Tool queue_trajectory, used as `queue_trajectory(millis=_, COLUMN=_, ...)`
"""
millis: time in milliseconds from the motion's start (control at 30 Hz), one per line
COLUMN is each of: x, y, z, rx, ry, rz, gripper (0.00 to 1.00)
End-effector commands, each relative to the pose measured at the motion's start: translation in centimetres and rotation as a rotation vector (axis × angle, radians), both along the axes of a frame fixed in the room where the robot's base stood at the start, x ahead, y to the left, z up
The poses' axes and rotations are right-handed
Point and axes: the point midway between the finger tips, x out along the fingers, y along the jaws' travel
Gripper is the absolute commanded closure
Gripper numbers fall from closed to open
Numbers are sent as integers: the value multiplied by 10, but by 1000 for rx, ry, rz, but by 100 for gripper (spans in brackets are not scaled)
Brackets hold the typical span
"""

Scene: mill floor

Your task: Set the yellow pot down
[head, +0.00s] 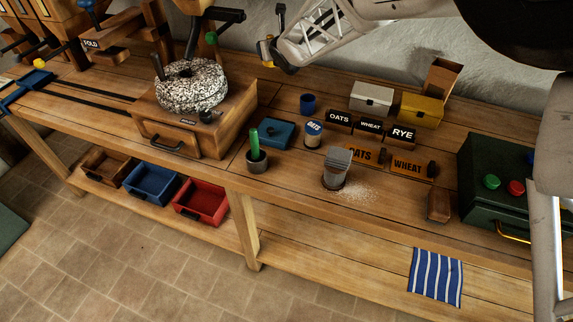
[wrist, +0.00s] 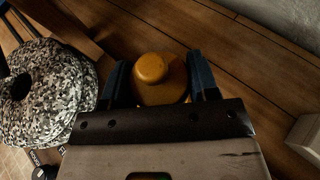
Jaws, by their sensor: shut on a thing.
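The yellow pot (wrist: 152,78), with a rounded knob on top, sits between the two dark fingers of my gripper (wrist: 160,84) in the wrist view. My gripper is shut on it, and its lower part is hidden. In the head view my gripper (head: 276,58) is at the top centre, right of the speckled millstone, near the back wall. Only a small yellow patch shows there. Wooden boards lie beyond the pot in the wrist view; I cannot tell how far above them it is.
The speckled millstone (head: 191,86) stands left of my gripper and also shows in the wrist view (wrist: 40,88). A blue cup (head: 308,104), a grey box (head: 371,98) and a yellow box (head: 420,109) stand to the right.

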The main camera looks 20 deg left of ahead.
Motion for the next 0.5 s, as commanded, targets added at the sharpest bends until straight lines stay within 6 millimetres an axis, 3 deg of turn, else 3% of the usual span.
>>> queue_trajectory(millis=500, x=-50, y=-36, z=8, rx=2, ry=-7, rz=18, gripper=100)
